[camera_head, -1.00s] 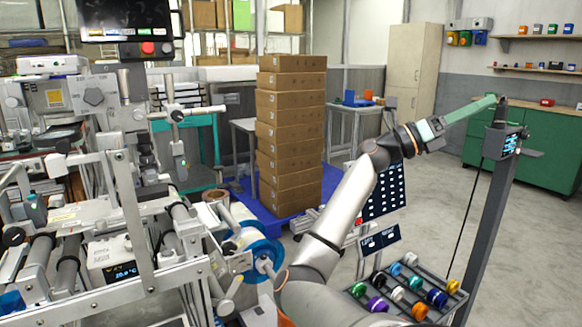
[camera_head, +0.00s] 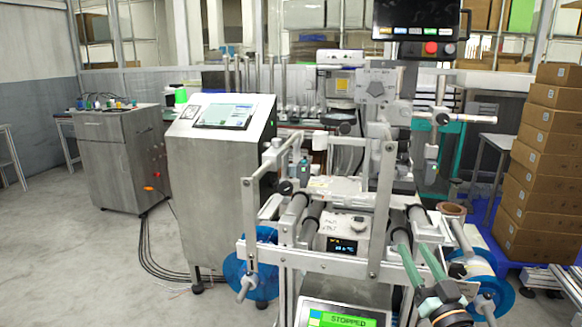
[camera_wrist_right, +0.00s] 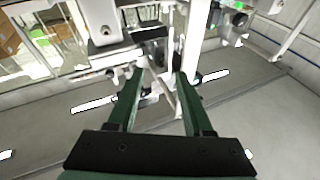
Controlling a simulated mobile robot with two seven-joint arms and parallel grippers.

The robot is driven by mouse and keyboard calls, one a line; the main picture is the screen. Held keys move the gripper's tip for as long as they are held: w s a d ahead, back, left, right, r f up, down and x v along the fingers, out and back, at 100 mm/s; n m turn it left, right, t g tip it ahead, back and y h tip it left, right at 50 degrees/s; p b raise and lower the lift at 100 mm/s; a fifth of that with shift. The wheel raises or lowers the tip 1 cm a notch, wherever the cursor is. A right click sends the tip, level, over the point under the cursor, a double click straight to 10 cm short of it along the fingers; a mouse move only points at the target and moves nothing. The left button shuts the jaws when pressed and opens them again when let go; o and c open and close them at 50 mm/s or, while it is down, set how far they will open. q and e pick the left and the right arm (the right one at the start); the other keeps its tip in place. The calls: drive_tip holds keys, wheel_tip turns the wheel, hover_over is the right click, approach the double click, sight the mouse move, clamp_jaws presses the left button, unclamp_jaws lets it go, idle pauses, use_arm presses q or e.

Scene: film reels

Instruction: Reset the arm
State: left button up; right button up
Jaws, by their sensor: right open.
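My right gripper (camera_head: 413,248) shows at the lower right of the head view, with its two green fingers pointing up and away over the right side of the film machine (camera_head: 345,215). In the right wrist view the same gripper (camera_wrist_right: 159,78) is open, with nothing between its fingers. Blurred parts of a metal frame show beyond the fingertips there; I cannot tell how near they are. My left gripper is in neither view.
A blue reel (camera_head: 250,272) is on the machine's left side and another (camera_head: 492,292) on its right, beside my right gripper. A steel cabinet with a screen (camera_head: 222,185) stands left of it. Stacked boxes (camera_head: 545,165) stand at right. The floor at left is mostly clear.

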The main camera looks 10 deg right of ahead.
drive_tip(key=s+a+f+n+g+y, duration=0.2)
drive_tip(key=s+a+f+g, duration=0.1)
drive_tip(key=a+f, duration=0.4)
drive_tip(key=s+a+f+n+g+y, duration=0.1)
drive_tip(key=s+a+f+g, duration=0.3)
drive_tip(key=f, duration=0.6)
drive_tip(key=s+a+f+n+g+y, duration=0.3)
drive_tip(key=s+a+f+g, duration=0.1)
drive_tip(key=s+a+f, duration=0.85)
use_arm(q)
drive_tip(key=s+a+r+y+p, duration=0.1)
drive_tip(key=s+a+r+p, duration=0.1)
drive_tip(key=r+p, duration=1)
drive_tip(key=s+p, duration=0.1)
drive_tip(key=p, duration=0.6)
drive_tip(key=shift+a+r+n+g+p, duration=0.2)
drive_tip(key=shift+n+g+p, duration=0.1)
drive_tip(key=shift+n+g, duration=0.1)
use_arm(e)
drive_tip(key=s+d+r+m+h, duration=0.1)
drive_tip(key=s+r, duration=0.2)
drive_tip(key=r, duration=1)
drive_tip(key=shift+s+d+r+g, duration=0.2)
drive_tip(key=shift+s+g, duration=0.1)
drive_tip(key=shift+s, duration=0.1)
